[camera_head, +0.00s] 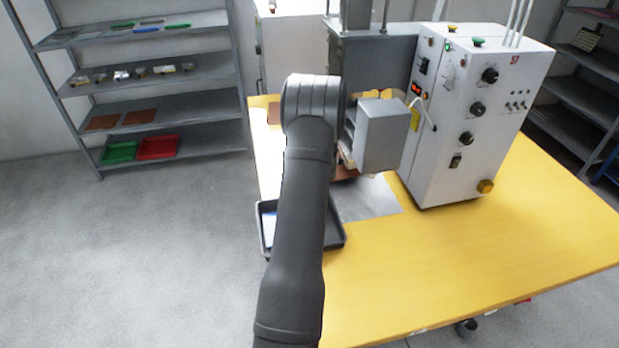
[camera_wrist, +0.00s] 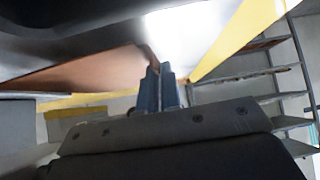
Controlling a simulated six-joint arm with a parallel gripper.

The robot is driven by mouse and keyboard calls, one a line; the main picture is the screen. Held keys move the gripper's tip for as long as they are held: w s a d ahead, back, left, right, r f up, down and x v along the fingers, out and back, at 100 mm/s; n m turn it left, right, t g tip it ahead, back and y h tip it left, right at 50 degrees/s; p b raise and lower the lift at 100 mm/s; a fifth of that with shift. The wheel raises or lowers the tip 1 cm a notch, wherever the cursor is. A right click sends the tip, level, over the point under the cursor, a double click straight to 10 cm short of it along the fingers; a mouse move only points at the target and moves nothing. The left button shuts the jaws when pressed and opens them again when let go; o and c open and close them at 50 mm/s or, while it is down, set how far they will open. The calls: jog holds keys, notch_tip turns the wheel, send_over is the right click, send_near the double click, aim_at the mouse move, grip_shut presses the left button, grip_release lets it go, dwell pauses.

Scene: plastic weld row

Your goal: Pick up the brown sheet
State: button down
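The brown sheet (camera_wrist: 95,72) spans the left of the wrist view, and its near edge runs to my fingertips. My gripper (camera_wrist: 160,70) has its two blue-grey fingers close together, and the sheet's edge appears to lie between their tips. In the head view a part of the brown sheet (camera_head: 346,174) shows below the machine head, at the edge of the grey metal plate (camera_head: 370,200). My arm and the grey box-shaped part hide most of the sheet and the fingertips there.
The white control cabinet (camera_head: 470,110) stands close on the right. A dark tray (camera_head: 337,240) with something blue lies partly behind my arm. Another brown piece (camera_head: 273,113) lies on the yellow table (camera_head: 450,260) at the back left. The table's front right is clear. Shelves (camera_head: 200,75) stand at the left.

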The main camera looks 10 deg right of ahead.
jog(key=a, duration=3.4)
jog(key=shift+a+r, duration=0.15)
jog(key=shift+r, duration=0.15)
